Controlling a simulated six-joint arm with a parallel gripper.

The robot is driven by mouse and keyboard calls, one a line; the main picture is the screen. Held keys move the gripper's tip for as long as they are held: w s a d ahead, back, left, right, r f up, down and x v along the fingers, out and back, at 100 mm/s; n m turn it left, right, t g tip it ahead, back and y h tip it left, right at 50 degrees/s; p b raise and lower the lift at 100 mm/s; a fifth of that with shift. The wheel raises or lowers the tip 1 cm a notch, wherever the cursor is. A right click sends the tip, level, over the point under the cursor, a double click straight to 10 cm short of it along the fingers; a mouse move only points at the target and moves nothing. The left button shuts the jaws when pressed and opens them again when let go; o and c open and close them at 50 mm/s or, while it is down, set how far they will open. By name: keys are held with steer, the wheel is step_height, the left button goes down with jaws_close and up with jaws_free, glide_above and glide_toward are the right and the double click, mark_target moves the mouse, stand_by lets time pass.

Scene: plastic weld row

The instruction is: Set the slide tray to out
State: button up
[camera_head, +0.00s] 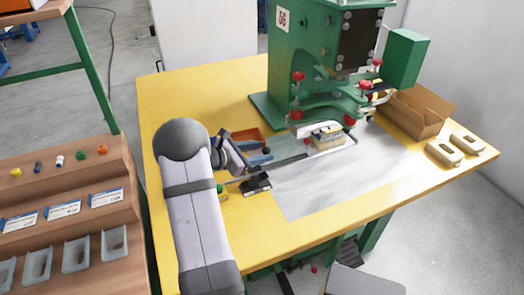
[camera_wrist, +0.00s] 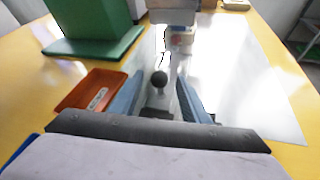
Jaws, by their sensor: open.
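The slide tray (camera_head: 340,148) is a light grey frame low in front of the green press (camera_head: 300,55), with a pale yellowish block (camera_head: 328,135) on it. How far the tray is drawn out is hard to tell. In the wrist view, a dark round knob (camera_wrist: 159,78) shows ahead, between the lines of my two blue fingers. My gripper (camera_wrist: 162,86) is open and nothing is clamped in it.
An orange bin (camera_head: 246,135) lies left of my fingers. A cardboard box (camera_head: 415,110) and beige parts (camera_head: 445,153) stand at the right. The yellow table (camera_head: 330,220) is clear toward its front edge. A brown stepped rack (camera_head: 70,180) stands at the left.

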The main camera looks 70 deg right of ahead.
steer(key=shift+s+d+f, duration=0.15)
steer(key=shift+s+d, duration=0.05)
steer(key=shift+d, duration=0.2)
jaws_close()
steer(key=w+a+p, duration=0.1)
steer(key=w+a, duration=1.7)
steer(key=shift+w+a, duration=0.25)
jaws_free()
steer(key=shift+b+v, duration=0.35)
steer(key=shift+v, duration=3.3)
